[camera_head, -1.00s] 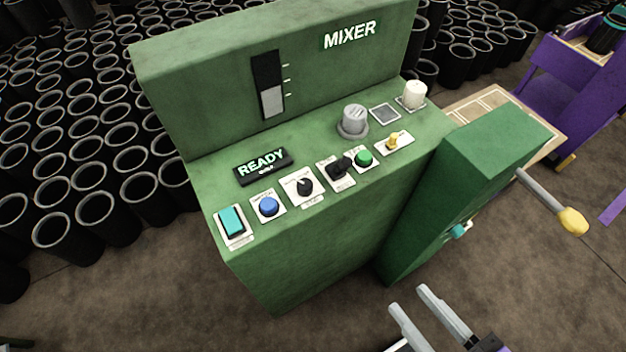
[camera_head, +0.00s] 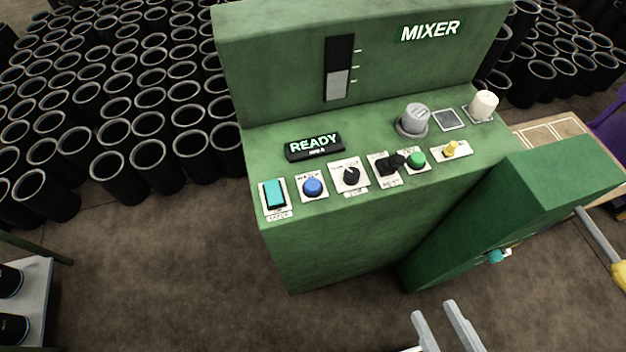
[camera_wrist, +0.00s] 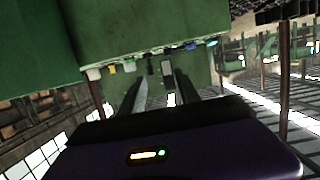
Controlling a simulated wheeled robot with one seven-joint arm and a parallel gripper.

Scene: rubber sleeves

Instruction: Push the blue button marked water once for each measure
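The blue button (camera_head: 313,187) sits on a white plate on the sloped panel of the green mixer (camera_head: 340,250), between a teal rocker switch (camera_head: 275,194) and a black knob (camera_head: 351,176). A lit display (camera_head: 314,145) above it reads READY. A level gauge (camera_head: 338,70) on the back panel shows a pale fill in its lower part. My gripper (camera_head: 438,312) is below and in front of the mixer, apart from the panel, fingers spread and empty. In the wrist view the gripper (camera_wrist: 162,88) points toward the mixer, and the blue button (camera_wrist: 190,46) shows small near the panel edge.
A green button (camera_head: 415,160), a yellow toggle (camera_head: 451,149), a grey cap (camera_head: 414,118) and a white knob (camera_head: 484,105) share the panel. A green box (camera_head: 520,200) juts out at right. Black sleeves (camera_head: 120,170) crowd the floor behind and left.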

